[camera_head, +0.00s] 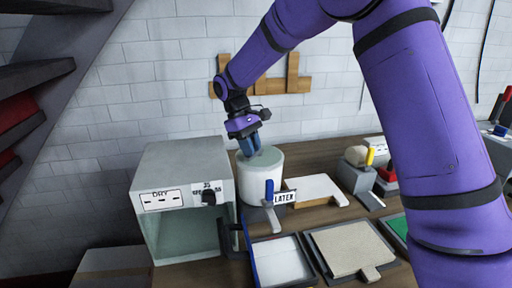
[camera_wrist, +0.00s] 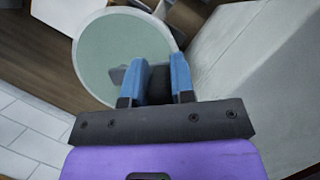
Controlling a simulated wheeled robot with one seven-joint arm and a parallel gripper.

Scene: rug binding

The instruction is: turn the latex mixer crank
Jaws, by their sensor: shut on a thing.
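The latex mixer is a white drum (camera_head: 262,178) with a round pale green top, standing on the bench beside a grey box. Its top (camera_wrist: 100,48) fills the upper left of the wrist view. My gripper (camera_head: 249,148) reaches down over this top. Its blue fingers (camera_wrist: 161,78) are shut on a dark grey piece between them, which appears to be the crank (camera_wrist: 157,82). A grey part of it shows left of the fingers; the rest is hidden by the fingers. A "LATEX" label (camera_head: 284,198) is at the drum's lower right.
A grey box marked "DRY" (camera_head: 180,160) with a black knob stands close left of the drum. A blue-handled grey lever (camera_head: 269,192) is in front of the drum. Trays (camera_head: 314,270) lie in front, and a white block (camera_head: 318,189) lies to the right. Wooden brackets (camera_head: 293,76) hang behind.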

